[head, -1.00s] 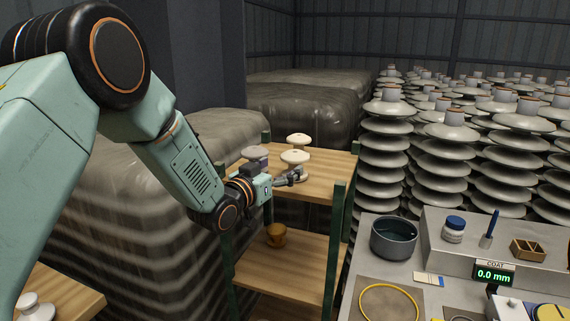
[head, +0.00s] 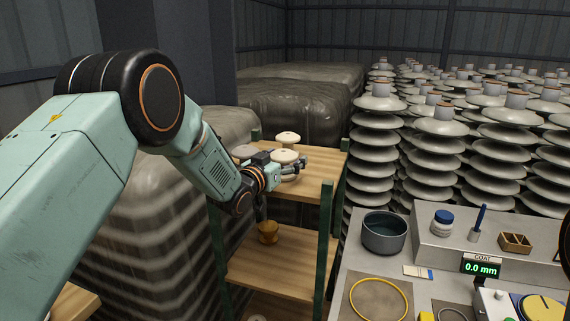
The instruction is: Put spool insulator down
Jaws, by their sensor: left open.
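My left gripper (head: 292,166) is open at the top shelf of the wooden rack (head: 325,163). A cream spool insulator (head: 285,156) stands on that shelf right at the gripper, which partly hides its lower part. I cannot tell whether the fingers touch it. Another cream insulator (head: 288,138) stands just behind it. A grey insulator (head: 243,152) stands to the left, partly hidden by my left arm. My right gripper is not in view.
A brown insulator (head: 268,232) stands on the lower shelf. Green rack posts (head: 325,240) rise at the shelf corners. Tall insulator stacks (head: 450,150) fill the right. A bench with a dark pot (head: 384,232) and a yellow ring (head: 381,300) stands front right.

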